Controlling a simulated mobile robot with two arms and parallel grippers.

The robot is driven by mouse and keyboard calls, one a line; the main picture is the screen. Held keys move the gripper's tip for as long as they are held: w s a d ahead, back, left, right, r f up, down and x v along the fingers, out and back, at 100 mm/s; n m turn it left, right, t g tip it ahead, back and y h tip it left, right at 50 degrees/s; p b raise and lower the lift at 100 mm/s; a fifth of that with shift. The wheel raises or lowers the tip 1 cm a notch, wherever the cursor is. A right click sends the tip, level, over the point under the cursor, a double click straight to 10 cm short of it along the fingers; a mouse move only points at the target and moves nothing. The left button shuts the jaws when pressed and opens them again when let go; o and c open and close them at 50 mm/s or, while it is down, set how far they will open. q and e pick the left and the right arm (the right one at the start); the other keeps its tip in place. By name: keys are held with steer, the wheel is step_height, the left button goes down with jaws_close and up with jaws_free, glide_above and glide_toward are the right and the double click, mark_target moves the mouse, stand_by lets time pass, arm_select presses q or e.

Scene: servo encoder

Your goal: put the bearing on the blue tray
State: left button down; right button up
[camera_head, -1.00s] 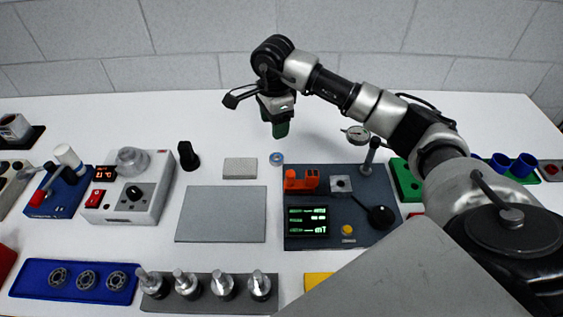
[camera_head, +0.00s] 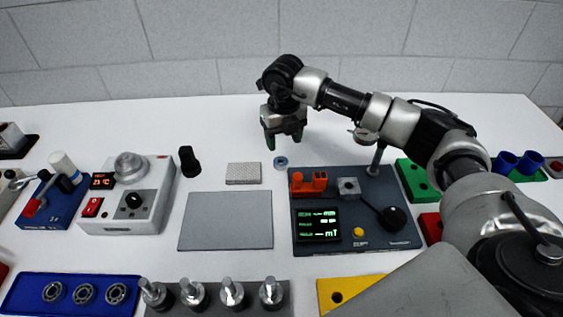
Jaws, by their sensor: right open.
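The blue tray (camera_head: 26,292) lies at the front left and holds three grey ring bearings (camera_head: 84,294) in a row. A small blue-rimmed ring (camera_head: 280,162) lies alone on the table near the middle; I cannot tell for sure whether it is a bearing. My right gripper (camera_head: 284,141) is open and empty, its green-tipped fingers pointing down just above and behind this ring in the picture. My left gripper is out of view.
A grey mat (camera_head: 226,220) and a pale textured block (camera_head: 243,173) lie left of the ring. A dark test station (camera_head: 380,235) stands to its right. A power unit (camera_head: 126,205) stands left. Several metal shafts stand in a dark rack (camera_head: 210,308) at the front.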

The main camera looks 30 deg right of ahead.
mark_target(283, 157)
steer(key=shift+f, duration=0.9)
step_height(283, 157, down, 4)
steer(key=shift+f+p, duration=0.1)
steer(key=shift+p, duration=0.7)
steer(key=shift+w+f, duration=0.1)
steer(key=shift+f, duration=0.5)
steer(key=c, duration=0.9)
steer(key=shift+o, duration=0.2)
steer(key=shift+r, duration=0.1)
